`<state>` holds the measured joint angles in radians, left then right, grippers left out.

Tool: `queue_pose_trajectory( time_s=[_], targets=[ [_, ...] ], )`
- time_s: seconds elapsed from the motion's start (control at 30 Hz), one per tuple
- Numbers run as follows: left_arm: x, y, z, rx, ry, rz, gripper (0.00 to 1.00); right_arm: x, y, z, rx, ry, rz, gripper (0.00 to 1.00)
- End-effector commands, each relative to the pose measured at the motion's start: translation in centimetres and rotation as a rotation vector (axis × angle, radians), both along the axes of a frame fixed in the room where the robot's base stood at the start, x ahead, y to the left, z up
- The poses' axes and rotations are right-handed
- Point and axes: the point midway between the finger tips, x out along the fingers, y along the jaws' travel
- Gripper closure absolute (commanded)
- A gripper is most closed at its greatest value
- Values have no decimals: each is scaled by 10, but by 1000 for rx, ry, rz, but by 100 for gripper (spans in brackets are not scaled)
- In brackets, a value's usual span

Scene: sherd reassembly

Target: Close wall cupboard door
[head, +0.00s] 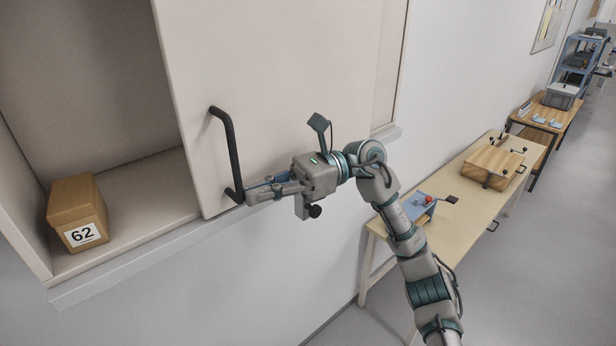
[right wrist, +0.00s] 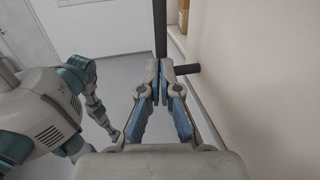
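The wall cupboard's pale door (head: 285,90) is a flat panel that looks like a sliding one. It covers the right part of the cupboard, and the left part stands open. A dark bar handle (head: 230,150) runs upright near the door's left edge. My right gripper (head: 248,196) is at the handle's lower end, coming from the right. My left gripper is not seen.
A brown box marked 62 (head: 77,213) stands on the cupboard floor (head: 130,205) in the open left part. A ledge (head: 130,262) runs below. A long table (head: 450,205) with a wooden box (head: 493,163) stands along the wall at right. The floor at far right is clear.

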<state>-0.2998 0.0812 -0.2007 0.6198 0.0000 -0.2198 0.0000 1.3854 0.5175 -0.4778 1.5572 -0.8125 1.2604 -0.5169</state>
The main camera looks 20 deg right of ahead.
Motion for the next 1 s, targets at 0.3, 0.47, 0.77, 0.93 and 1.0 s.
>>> queue_pose_trajectory(
  time_s=[0.3,0.47,0.77,0.93,1.0],
  targets=[
    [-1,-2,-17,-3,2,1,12,-46,109,-1,-4,-6,8,100],
    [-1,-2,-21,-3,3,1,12,-63,148,0,-1,-4,6,100],
    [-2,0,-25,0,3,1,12,-82,195,1,0,-1,3,100],
    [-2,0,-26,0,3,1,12,-86,206,2,1,0,2,100],
    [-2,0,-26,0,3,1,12,-86,208,2,1,0,2,100]
  ],
)
